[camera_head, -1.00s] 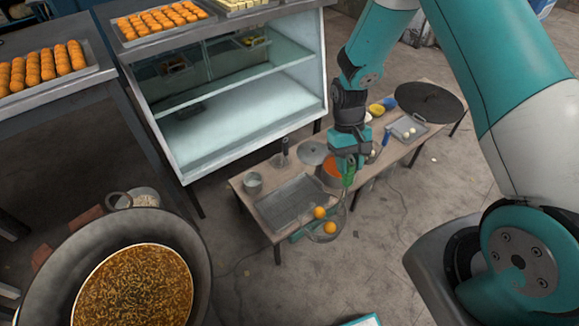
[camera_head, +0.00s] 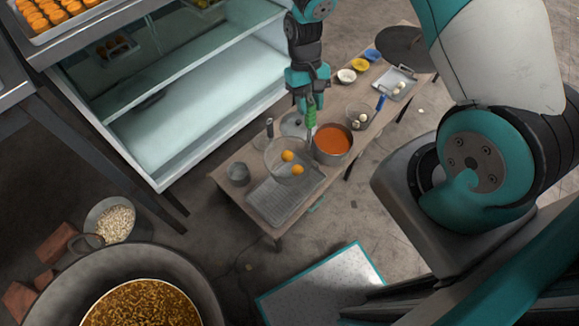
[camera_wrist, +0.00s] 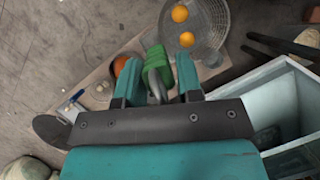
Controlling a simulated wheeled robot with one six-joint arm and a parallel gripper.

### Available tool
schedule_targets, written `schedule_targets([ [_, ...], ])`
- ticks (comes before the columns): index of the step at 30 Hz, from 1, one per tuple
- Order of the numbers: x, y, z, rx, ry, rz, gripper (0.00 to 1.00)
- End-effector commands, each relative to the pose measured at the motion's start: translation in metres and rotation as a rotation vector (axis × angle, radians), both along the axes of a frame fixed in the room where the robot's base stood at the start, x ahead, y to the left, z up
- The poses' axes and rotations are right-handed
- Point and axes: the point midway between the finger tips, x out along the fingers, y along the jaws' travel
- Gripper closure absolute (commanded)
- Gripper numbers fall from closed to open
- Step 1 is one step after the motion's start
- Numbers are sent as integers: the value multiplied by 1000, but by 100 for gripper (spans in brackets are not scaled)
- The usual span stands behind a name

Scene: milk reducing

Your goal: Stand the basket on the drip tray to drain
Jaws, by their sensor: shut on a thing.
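My gripper (camera_head: 308,92) is shut on the green handle (camera_head: 310,115) of a round wire basket (camera_head: 272,158). The basket holds two orange balls (camera_head: 298,170). In the head view it appears over the back edge of the grey drip tray (camera_head: 268,205); whether it touches cannot be told. The tray lies at the near end of the low wooden table. In the wrist view, the green handle (camera_wrist: 155,60) is between my gripper's fingers (camera_wrist: 160,88), and the mesh basket (camera_wrist: 208,35) reaches to the top edge. The tray cannot be made out there.
A pot of orange-red liquid (camera_head: 334,142) stands right of the basket. A grey cup (camera_head: 238,174) stands left of the tray, and a lid (camera_head: 293,126) lies behind. Bowls and a small tray (camera_head: 395,84) are farther along. A glass display case (camera_head: 190,110) stands behind the table.

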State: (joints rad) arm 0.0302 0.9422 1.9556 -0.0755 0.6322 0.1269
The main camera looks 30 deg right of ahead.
Motion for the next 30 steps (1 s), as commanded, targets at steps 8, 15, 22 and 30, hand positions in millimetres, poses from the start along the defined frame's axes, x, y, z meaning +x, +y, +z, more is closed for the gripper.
schedule_targets([
  [8,-6,12,-98,20,-4,-287,100],
  [15,-10,27,-164,36,-12,-551,100],
  [22,-12,40,-221,50,-26,-807,100],
  [30,-13,50,-257,57,-39,-1014,100],
])
